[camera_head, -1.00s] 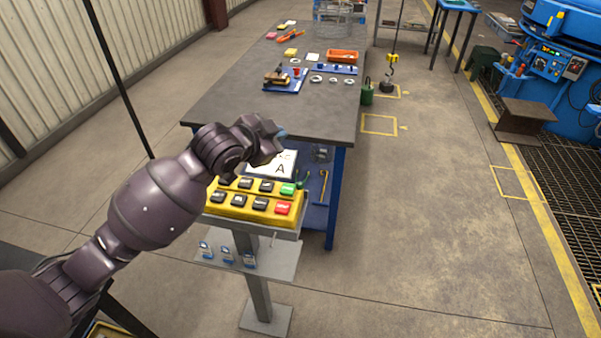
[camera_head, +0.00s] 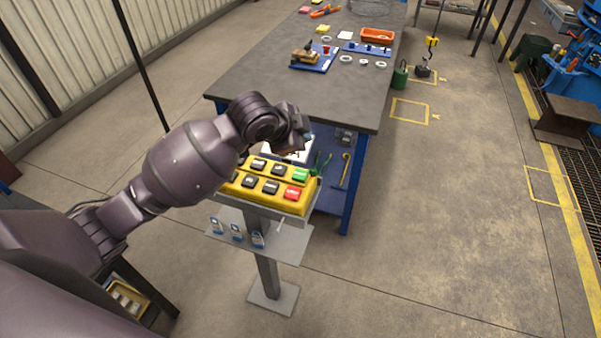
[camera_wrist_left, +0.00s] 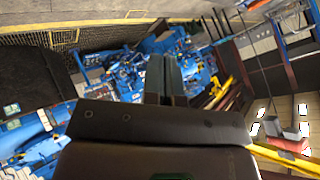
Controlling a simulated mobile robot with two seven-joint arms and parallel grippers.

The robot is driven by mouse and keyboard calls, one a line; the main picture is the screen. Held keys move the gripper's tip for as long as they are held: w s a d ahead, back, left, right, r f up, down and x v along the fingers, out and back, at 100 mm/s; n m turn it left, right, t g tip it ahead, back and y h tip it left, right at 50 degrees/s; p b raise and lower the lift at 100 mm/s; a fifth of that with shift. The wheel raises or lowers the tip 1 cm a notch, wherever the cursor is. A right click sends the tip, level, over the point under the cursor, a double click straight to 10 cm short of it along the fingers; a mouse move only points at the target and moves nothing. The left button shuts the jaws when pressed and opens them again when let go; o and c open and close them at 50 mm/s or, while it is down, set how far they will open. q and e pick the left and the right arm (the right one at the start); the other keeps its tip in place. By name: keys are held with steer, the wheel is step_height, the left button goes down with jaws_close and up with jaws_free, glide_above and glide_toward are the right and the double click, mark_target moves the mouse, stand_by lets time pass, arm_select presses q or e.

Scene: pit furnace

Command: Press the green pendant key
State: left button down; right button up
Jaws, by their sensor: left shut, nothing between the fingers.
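The yellow pendant box (camera_head: 240,186) with black, green and red keys is mounted on a grey stand. The green key (camera_head: 300,175) is at its far right corner, with the red key (camera_head: 292,193) just nearer. My left gripper (camera_head: 305,142) is above and beyond the green key, apart from it in the picture. It is shut and empty. Its closed fingers also show in the left wrist view (camera_wrist_left: 165,78); the pendant is not recognisable there. The arm covers the far left part of the box. My right gripper is not in view.
A grey-topped workbench (camera_head: 270,75) stands behind the pendant. Small tags (camera_head: 237,232) hang on the stand's lower plate (camera_head: 285,245). A white sign (camera_head: 285,152) stands behind the keys, partly hidden by my gripper. The concrete floor (camera_head: 420,230) to the right is clear.

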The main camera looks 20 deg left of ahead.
mark_target(301, 176)
arm_select(q)
steer(key=shift+f+b, duration=0.55)
steer(key=shift+f, duration=3.8)
steer(key=shift+f, duration=0.2)
steer(key=shift+f, duration=0.2)
steer(key=shift+f, duration=0.5)
steer(key=shift+r, duration=0.2)
steer(key=shift+r+p, duration=0.6)
steer(key=shift+r, duration=0.1)
steer(key=shift+r, duration=2.55)
